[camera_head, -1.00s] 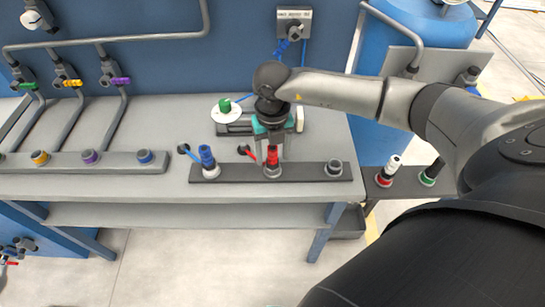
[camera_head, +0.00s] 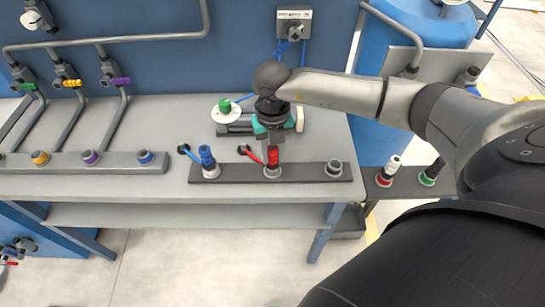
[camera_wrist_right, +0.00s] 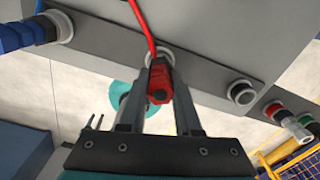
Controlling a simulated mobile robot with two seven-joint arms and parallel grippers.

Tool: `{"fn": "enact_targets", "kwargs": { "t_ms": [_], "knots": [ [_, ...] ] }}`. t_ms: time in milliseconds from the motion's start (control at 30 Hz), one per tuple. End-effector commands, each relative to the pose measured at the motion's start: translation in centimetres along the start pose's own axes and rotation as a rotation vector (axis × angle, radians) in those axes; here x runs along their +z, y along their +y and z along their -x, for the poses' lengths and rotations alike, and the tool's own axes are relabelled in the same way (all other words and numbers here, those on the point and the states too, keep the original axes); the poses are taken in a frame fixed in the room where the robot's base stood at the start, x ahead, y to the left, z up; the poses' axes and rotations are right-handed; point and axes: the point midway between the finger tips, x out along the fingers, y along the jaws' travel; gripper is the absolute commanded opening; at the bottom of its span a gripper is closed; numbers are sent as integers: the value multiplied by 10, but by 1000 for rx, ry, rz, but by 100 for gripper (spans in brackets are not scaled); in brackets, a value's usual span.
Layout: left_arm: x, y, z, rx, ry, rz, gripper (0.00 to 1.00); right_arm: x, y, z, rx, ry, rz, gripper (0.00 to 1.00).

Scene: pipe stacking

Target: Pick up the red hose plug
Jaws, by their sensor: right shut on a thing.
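The red hose plug (camera_head: 273,155) stands upright in the middle socket of the dark rack at the front of the bench. It also shows in the right wrist view (camera_wrist_right: 159,84), with a red hose running from it. My right gripper (camera_head: 273,148) points down over the plug and is shut on it, with a finger on either side (camera_wrist_right: 158,100). The plug's lower end is at the light socket ring (camera_head: 272,172). My left gripper is not in view.
A blue plug (camera_head: 207,157) stands in the rack's left socket, and the right socket (camera_head: 333,168) is empty. A white disc with a green knob (camera_head: 225,107) is behind. A side rack holds a white-and-red plug (camera_head: 388,172) and a green-ringed one (camera_head: 430,174).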

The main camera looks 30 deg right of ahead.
Motion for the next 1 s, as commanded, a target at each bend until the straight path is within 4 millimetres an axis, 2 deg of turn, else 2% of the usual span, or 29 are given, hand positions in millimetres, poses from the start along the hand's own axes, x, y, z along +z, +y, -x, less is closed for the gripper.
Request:
{"fn": "enact_targets", "kwargs": {
  "t_ms": [767, 1000],
  "knots": [
    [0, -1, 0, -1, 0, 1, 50, 0, 0, 1, 1, -1, 0, 0],
    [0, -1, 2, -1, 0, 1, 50, 2, 0, 14, 1, -4, -1, 0]
  ]
}}
